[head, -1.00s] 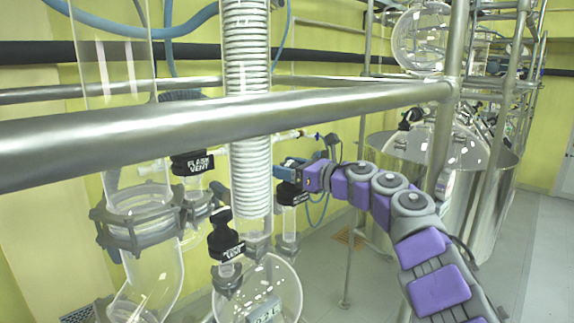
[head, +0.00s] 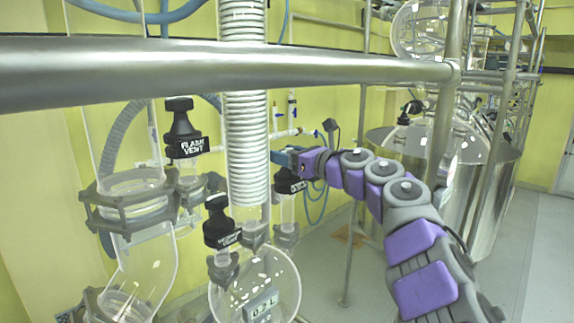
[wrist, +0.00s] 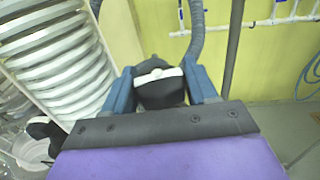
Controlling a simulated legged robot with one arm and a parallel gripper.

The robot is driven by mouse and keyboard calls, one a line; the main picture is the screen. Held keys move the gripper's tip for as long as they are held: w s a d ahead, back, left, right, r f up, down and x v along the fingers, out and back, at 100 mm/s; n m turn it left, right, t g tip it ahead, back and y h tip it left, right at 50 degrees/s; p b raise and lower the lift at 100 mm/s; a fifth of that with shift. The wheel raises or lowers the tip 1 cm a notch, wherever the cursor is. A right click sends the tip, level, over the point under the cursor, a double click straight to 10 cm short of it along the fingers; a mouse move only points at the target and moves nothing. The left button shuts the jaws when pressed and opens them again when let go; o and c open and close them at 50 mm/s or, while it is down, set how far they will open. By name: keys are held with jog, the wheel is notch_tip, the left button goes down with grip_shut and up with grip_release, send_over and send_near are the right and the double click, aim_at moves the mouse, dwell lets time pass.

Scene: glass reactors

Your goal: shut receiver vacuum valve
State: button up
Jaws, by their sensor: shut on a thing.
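A black valve knob with a white label band (wrist: 158,80) sits between the two blue fingers of my gripper (wrist: 160,88) in the wrist view. The fingers are closed on its sides. In the head view, my gripper (head: 284,158) is at the top of this black valve (head: 288,183), just right of the white coil column. The label there is too small to read, and the blue fingers hide the knob's top.
A black valve marked FLASK VENT (head: 186,135) stands to the left. Another black valve (head: 220,222) sits above the round glass flask (head: 262,283). A thick steel rail (head: 200,70) crosses in front. A steel vessel (head: 490,195) stands at right.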

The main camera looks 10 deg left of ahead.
jog(key=shift+s+a+f+m+t+h+b, duration=0.1)
jog(key=shift+a+f+m+t+h+b, duration=0.15)
jog(key=shift+m+t+b, duration=0.35)
jog(key=shift+s+r+m+t+h+b, duration=0.1)
jog(key=shift+r+m+t+h+b, duration=0.1)
jog(key=shift+m+t+h+b, duration=1)
jog(key=h, duration=0.1)
jog(key=m+t+h+p, duration=0.2)
jog(key=shift+r+h, duration=0.25)
jog(key=shift+h, duration=0.1)
jog(key=shift+m+t+h+p, duration=0.5)
jog(key=shift+p, duration=0.25)
jog(key=shift+f, duration=0.15)
